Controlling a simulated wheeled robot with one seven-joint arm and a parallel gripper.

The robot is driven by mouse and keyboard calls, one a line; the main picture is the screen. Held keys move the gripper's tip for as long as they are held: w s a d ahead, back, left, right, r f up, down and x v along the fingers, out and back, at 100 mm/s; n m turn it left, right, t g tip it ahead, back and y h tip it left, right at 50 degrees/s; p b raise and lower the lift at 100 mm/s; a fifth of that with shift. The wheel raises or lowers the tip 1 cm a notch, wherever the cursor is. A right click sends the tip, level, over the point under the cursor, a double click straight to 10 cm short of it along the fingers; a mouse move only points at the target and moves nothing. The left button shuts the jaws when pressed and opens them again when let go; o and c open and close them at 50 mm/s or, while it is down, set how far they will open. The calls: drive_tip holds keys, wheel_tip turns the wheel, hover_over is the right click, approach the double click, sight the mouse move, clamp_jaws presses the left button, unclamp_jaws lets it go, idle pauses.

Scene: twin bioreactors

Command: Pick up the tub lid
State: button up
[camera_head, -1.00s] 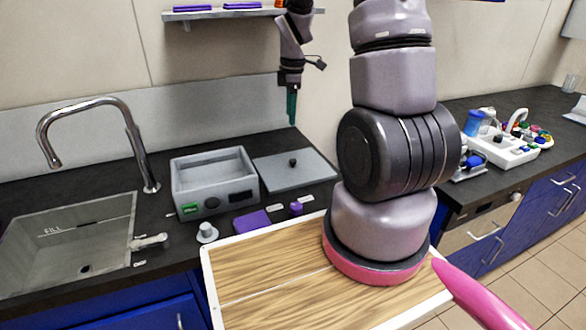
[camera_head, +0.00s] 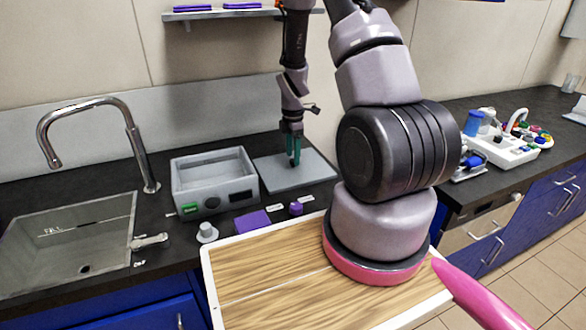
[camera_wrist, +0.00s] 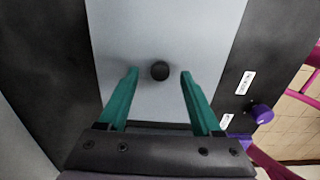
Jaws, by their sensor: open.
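The tub lid (camera_head: 312,174) is a flat grey plate lying on the dark counter, right of the grey tub (camera_head: 214,181). In the wrist view the lid (camera_wrist: 165,35) carries a round black knob (camera_wrist: 160,70). My gripper (camera_head: 293,161) points down over the lid's knob, which it mostly hides in the head view. In the wrist view the teal fingers of my gripper (camera_wrist: 160,73) are apart, one on each side of the knob, with a gap on both sides. They hold nothing. I cannot tell the exact height of the fingertips above the lid.
The open-topped tub stands close left of the lid. A purple block (camera_head: 252,222), a small purple knob piece (camera_head: 296,208) and a grey stepped piece (camera_head: 207,232) lie in front. A sink (camera_head: 70,240) with a tall tap (camera_head: 130,135) is at left; a shelf (camera_head: 240,13) hangs above.

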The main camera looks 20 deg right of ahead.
drive_tip(key=shift+f, duration=0.85)
clamp_jaws()
drive_tip(key=shift+r, duration=0.1)
